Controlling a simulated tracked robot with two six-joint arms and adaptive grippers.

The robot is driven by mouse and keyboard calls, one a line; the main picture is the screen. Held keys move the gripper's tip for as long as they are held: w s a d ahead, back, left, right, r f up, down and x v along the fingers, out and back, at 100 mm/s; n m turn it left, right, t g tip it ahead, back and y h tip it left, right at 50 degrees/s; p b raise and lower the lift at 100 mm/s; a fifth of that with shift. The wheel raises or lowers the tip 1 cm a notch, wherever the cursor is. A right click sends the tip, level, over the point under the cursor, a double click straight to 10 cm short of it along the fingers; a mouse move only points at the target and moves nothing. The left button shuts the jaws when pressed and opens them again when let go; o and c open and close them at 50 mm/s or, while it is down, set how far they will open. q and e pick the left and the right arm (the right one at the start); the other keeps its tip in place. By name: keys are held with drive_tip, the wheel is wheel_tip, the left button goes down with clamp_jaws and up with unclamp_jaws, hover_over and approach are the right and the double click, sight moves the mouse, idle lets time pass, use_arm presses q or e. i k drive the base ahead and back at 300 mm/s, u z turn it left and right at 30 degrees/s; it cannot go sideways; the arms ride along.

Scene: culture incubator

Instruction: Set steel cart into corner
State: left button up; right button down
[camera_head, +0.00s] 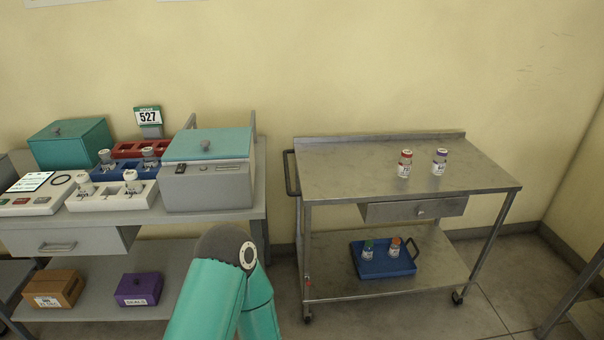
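The steel cart (400,172) stands right of centre against the back wall, with its dark push handle (290,173) on its left end. It has a top shelf, a drawer (414,209) that looks closed or nearly so, and a lower shelf (335,278) on castors. Two small vials, red-capped (405,164) and purple-capped (440,162), stand on top. A blue tray (383,268) with two vials is on the lower shelf. The room corner (545,222) is to the cart's right, across a floor gap. Neither gripper shows; only my teal arm links enter at the bottom.
A grey bench (200,215) with a teal-lidded box (208,175), racks and vials stands to the left, close to the cart's handle end. Another metal table's edge (578,300) shows at the lower right. Bare floor (515,280) lies between it and the cart.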

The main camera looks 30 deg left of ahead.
sight(360, 169)
drive_tip(key=z, duration=0.15)
drive_tip(key=i, duration=1.25)
drive_tip(key=u, duration=0.75)
